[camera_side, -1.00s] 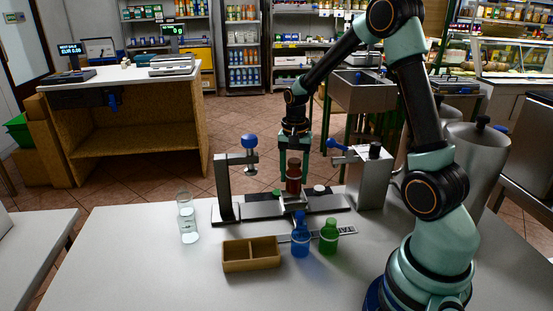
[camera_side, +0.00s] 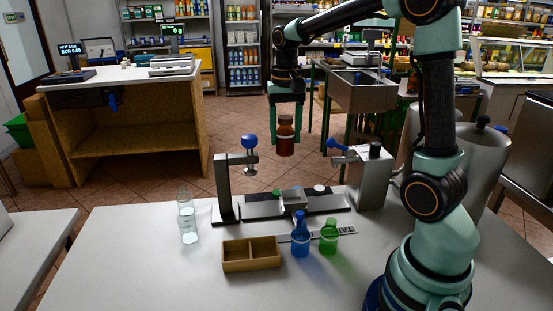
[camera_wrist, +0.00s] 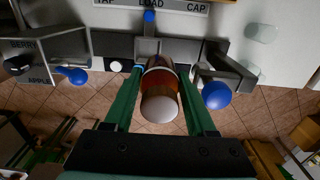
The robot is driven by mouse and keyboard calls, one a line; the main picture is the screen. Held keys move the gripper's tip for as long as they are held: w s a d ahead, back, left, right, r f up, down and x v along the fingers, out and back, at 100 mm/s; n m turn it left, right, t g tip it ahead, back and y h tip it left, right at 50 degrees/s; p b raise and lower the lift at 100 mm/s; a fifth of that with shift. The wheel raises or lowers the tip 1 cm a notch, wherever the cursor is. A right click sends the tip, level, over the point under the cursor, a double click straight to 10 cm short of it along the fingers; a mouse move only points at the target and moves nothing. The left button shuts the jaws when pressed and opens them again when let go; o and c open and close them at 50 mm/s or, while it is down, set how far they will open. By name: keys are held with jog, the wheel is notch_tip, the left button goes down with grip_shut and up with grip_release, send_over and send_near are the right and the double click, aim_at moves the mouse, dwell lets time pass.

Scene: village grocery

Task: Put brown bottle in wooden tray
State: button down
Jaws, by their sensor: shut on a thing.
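The brown bottle (camera_side: 285,136) has a reddish-brown body with a pale label band. My gripper (camera_side: 286,112) is shut on it near its top and holds it upright in the air, well above the metal fixture. In the wrist view the bottle (camera_wrist: 160,92) sits between the two green fingers of my gripper (camera_wrist: 160,85). The wooden tray (camera_side: 251,266) stands on the white table, in front of the fixture and lower left of the bottle in the side view. Its two compartments look empty.
A blue bottle (camera_side: 300,238) and a green bottle (camera_side: 329,238) stand right of the tray. A clear bottle (camera_side: 187,218) stands left of it. The fixture has a post with a blue knob (camera_side: 249,142) and a steel block (camera_side: 370,177). The front left tabletop is clear.

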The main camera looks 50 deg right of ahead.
jog(key=s+a+f+n, duration=0.3)
jog(key=a+f+n, duration=0.3)
jog(key=a+n, duration=0.25)
jog(key=s+a+f+n, duration=0.2)
jog(key=a+f+n, duration=0.4)
jog(key=n, duration=0.4)
jog(key=shift+m, duration=0.25)
jog(key=shift+a+f, duration=0.15)
jog(key=shift+f, duration=1.4)
jog(key=shift+a+f, duration=0.1)
jog(key=shift+f, duration=1.4)
jog(key=shift+f, duration=0.4)
grip_release()
notch_tip(320, 180, up, 8)
jog(key=shift+r, duration=0.1)
